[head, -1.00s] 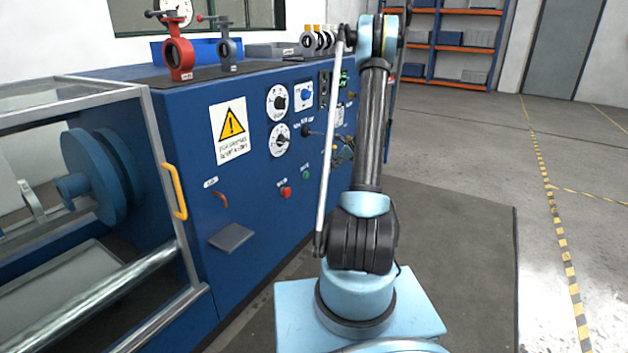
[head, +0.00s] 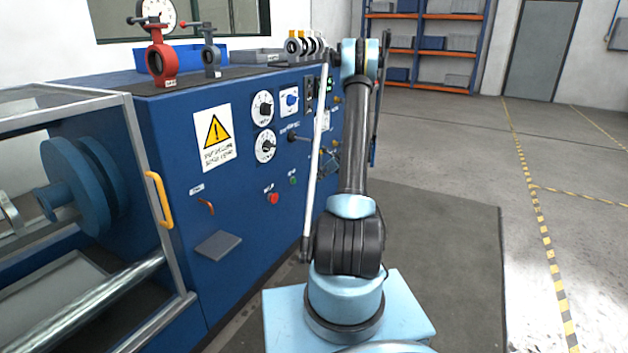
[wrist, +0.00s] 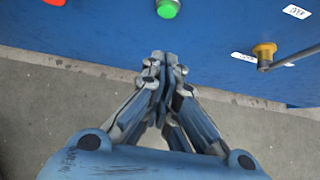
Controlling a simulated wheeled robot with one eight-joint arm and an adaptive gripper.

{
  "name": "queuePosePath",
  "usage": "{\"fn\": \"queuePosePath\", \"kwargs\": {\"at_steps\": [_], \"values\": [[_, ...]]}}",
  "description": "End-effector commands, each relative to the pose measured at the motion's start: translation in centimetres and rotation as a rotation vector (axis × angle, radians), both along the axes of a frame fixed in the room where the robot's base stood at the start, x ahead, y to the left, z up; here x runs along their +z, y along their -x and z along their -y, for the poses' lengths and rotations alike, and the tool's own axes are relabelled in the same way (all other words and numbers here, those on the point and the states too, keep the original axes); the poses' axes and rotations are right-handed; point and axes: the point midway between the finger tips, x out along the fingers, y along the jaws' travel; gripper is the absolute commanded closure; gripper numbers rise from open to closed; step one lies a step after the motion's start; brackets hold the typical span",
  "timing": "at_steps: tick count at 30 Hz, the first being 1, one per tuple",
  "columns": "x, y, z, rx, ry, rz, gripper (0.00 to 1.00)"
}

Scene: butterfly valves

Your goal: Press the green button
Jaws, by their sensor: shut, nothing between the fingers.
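The green button (head: 293,180) is a small round button on the front of the blue machine, right of and above a red button. It also shows in the wrist view as a domed green button (wrist: 168,8) at the top edge. My gripper (wrist: 163,58) shows in the wrist view with its fingers together and nothing between them. Its tips point at the blue panel just below the green button in the picture and appear apart from it. In the head view my arm hides most of the gripper.
The red button (head: 273,198) is left of the green one. In the wrist view a yellow knob with a lever (wrist: 264,52) sticks out of the panel at the right. The blue machine (head: 245,235) carries dials and valves. Floor right of my arm is clear.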

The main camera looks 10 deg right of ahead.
Motion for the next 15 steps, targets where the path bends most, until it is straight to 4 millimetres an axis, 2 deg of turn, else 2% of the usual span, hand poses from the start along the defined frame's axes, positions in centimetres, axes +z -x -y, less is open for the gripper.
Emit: {"fn": "queuePosePath", "kwargs": {"at_steps": [12,15], "values": [[-5.2,-3.3,-4.0,0.003,0.0,0.0,1.0],[-5.8,-4.2,-5.1,0.004,-0.001,0.001,1.0]]}}
